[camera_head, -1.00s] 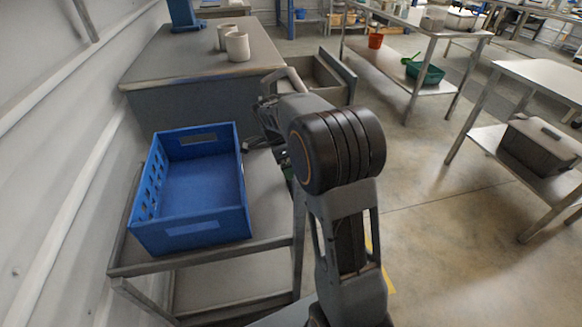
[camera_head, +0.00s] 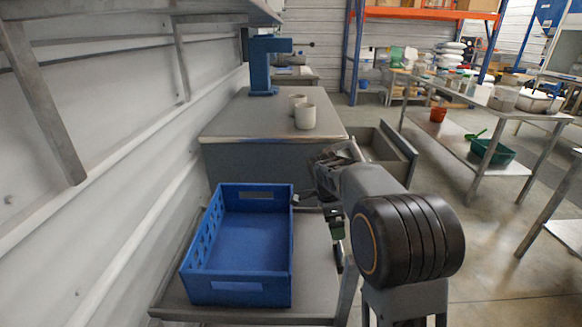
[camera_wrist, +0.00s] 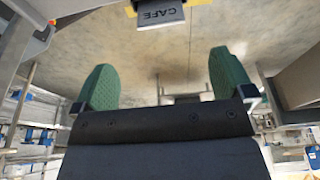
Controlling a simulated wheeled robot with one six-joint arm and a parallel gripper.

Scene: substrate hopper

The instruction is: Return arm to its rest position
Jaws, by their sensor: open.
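My gripper (camera_wrist: 164,84) shows in the wrist view with its two green fingers wide apart and nothing between them. In the head view my gripper (camera_head: 337,240) hangs just right of the blue crate (camera_head: 240,196), partly hidden by my own arm. The crate is empty and sits on a grey metal cart (camera_head: 312,270). My arm is bent, with a large dark joint in the lower right of the head view.
A grey bench (camera_head: 235,120) behind the cart holds two pale cups (camera_head: 305,117) and a blue press (camera_head: 262,62). Its drawer (camera_head: 384,150) stands open near my arm. A wall runs along the left. Open floor (camera_head: 480,225) lies right, before a table with a green basin (camera_head: 492,152).

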